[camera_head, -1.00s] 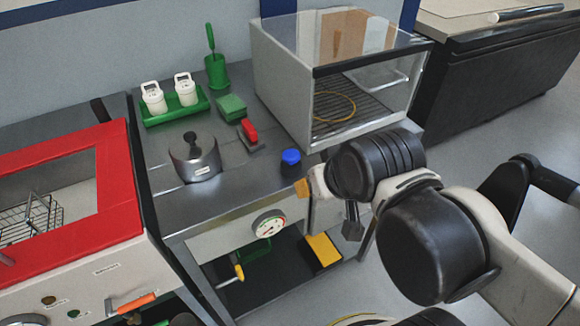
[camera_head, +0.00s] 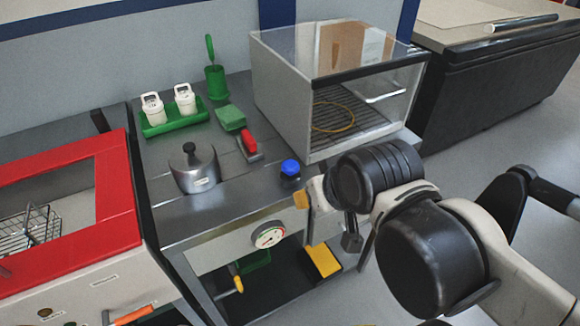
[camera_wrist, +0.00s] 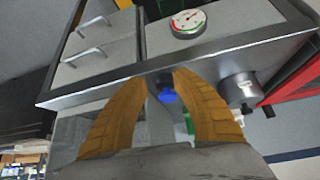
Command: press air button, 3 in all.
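The air button is most likely the blue round cap on a black base (camera_head: 290,167), near the front right edge of the steel table, left of the glass-topped box. It also shows in the wrist view (camera_wrist: 168,96), seen between my two tan fingers. My gripper (camera_head: 302,195) is beside the table's front edge, just in front of and slightly right of the blue button. In the wrist view my gripper (camera_wrist: 163,76) has its fingertips apart, with nothing held between them. Whether a finger touches the button cannot be told.
The steel table (camera_head: 210,222) carries a metal pot (camera_head: 195,170), a green tray with white containers (camera_head: 172,124), a green block, a red-handled tool (camera_head: 249,144) and the glass-topped box (camera_head: 365,100). A gauge (camera_head: 268,235) sits on the table's front. A red-framed machine stands left.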

